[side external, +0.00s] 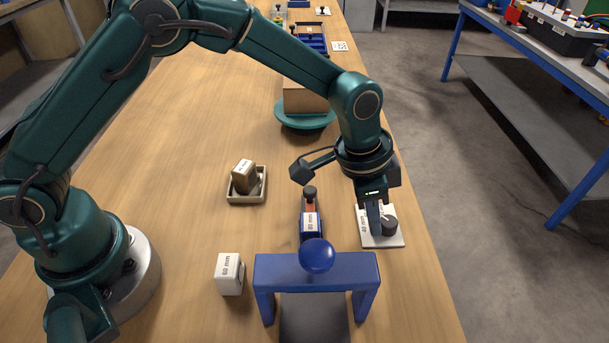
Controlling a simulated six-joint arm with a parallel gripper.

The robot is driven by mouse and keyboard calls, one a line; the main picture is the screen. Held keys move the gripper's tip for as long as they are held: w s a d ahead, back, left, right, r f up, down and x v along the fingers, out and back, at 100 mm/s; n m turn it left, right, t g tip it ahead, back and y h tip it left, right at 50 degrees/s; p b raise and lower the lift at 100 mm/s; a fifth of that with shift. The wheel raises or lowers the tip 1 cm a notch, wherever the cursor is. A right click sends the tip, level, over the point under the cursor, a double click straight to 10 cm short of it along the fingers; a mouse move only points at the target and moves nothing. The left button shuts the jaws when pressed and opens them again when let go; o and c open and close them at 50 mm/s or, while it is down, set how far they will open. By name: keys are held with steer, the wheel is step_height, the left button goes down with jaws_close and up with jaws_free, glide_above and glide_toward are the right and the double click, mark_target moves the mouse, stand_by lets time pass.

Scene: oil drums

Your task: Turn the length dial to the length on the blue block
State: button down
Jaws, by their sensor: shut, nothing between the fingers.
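The length dial is a black knob (389,224) on a white plate (394,241) with printed mm marks, near the table's right edge. My gripper (374,226) is shut and empty, pointing down over the plate just left of the knob. I cannot tell whether its fingertips touch the knob or plate. A dark blue block-like piece (303,232) stands left of the plate, with an orange part, a black knob on top and a white mm label (311,222). The label seems to read 80 mm, but it is small. My gripper hides part of the plate's marks.
A blue arched stand (315,272) with a blue ball knob (316,256) stands in front. A white block (229,274) marked 60 mm sits to its left. A labelled brown block (243,177) rests in a small tray (247,199). A teal turntable (305,119) carries a box behind.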

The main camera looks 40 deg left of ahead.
steer(key=shift+w+a, duration=0.35)
steer(key=shift+a, duration=0.1)
stand_by(0.3)
steer(key=shift+w+a, duration=0.25)
steer(key=shift+w, duration=0.2)
stand_by(0.3)
steer(key=shift+s+a, duration=0.2)
steer(key=shift+a, duration=0.15)
step_height(320, 180, up, 6)
stand_by(0.6)
